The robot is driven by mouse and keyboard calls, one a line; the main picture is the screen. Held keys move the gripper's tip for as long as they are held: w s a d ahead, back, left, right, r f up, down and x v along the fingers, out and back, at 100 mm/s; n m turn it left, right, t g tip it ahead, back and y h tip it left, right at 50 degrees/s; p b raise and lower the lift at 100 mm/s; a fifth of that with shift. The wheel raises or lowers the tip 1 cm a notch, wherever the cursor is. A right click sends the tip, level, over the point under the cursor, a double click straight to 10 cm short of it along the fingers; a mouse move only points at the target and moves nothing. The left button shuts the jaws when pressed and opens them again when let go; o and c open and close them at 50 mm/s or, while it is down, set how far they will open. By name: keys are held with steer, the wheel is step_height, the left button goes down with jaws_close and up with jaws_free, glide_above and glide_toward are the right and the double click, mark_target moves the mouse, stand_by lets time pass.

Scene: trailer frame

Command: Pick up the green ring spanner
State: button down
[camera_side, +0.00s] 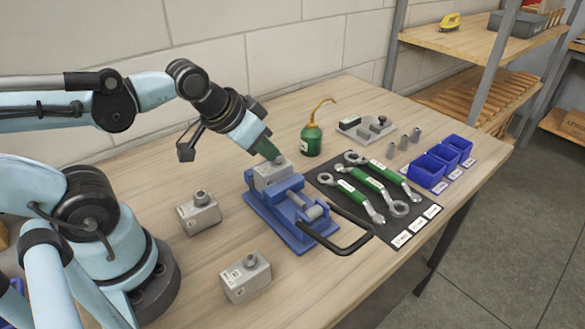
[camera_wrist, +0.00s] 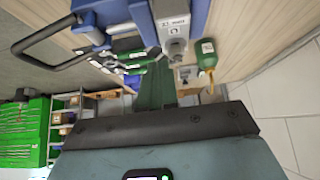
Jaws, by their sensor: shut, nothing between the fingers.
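Three green-handled spanners lie side by side on a dark mat (camera_side: 330,190). The middle green spanner (camera_side: 366,181) shows a round closed ring at its near right end. The left spanner (camera_side: 353,193) and the right spanner (camera_side: 383,172) lie on either side of it; their end shapes are hard to tell. In the wrist view the spanners are small and partly hidden behind my fingers. My gripper (camera_side: 275,157) has green fingers, shut and empty, by the knob of a grey block in a blue vise, left of the mat; contact is unclear. The fingers also show in the wrist view (camera_wrist: 157,85).
The grey block (camera_side: 272,175) sits in the blue vise (camera_side: 290,222), whose black handle (camera_side: 350,240) reaches near the mat. A green oil can (camera_side: 312,139), a tray (camera_side: 367,129) and blue bins (camera_side: 443,165) stand beyond. Two grey blocks (camera_side: 199,213) (camera_side: 245,278) are nearer.

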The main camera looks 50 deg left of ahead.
steer(key=c, duration=0.9)
jaws_free()
steer(key=shift+w, duration=0.1)
steer(key=w+d+r+n+g, duration=0.1)
steer(key=w+r+n+g, duration=0.1)
steer(key=w+r+n, duration=0.25)
steer(key=n+g, duration=0.5)
steer(key=n, duration=0.9)
glide_above(367, 178)
step_height(367, 178, down, 6)
steer(key=shift+m, duration=0.25)
step_height(367, 178, down, 11)
steer(key=shift+w+f, duration=0.1)
